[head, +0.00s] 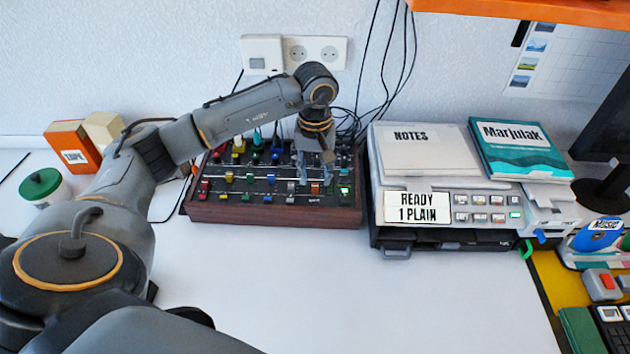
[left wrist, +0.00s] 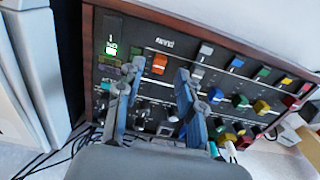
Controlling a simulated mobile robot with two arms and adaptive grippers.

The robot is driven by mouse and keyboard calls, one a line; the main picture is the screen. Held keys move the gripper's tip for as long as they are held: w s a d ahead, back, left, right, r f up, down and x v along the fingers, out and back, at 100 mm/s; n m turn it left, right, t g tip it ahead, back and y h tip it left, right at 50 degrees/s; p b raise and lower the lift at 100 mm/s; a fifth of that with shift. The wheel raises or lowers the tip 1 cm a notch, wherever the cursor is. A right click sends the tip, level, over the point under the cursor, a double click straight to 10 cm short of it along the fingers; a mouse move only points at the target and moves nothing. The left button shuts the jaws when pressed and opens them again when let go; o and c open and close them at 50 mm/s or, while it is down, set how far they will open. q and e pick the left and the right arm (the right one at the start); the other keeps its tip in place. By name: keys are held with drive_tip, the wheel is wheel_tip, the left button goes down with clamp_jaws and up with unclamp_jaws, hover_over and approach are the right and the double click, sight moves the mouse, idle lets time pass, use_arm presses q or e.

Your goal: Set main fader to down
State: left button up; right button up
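The mixer (head: 270,210) is a dark panel in a wooden case at the back of the table, with rows of coloured fader caps and knobs. In the left wrist view an orange fader cap (left wrist: 159,64) sits near the panel edge, by a small white label; it looks like the main fader, but the label is not readable. My left gripper (head: 316,178) is over the right part of the mixer, pointing down. In the left wrist view its two fingers (left wrist: 155,95) are apart, with the orange cap just beyond the gap between them. My right gripper is out of view.
A grey printer (head: 400,210) with a notes sheet and a teal book (head: 522,150) stands close to the mixer's right. Cables hang behind the mixer. At left are an orange box (head: 72,147) and a green-lidded jar (head: 42,185). The table front is clear.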

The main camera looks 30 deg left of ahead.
sight(315, 188)
use_arm(q)
wheel_tip(315, 188, up, 9)
drive_tip(key=shift+f, duration=0.2)
idle(0.5)
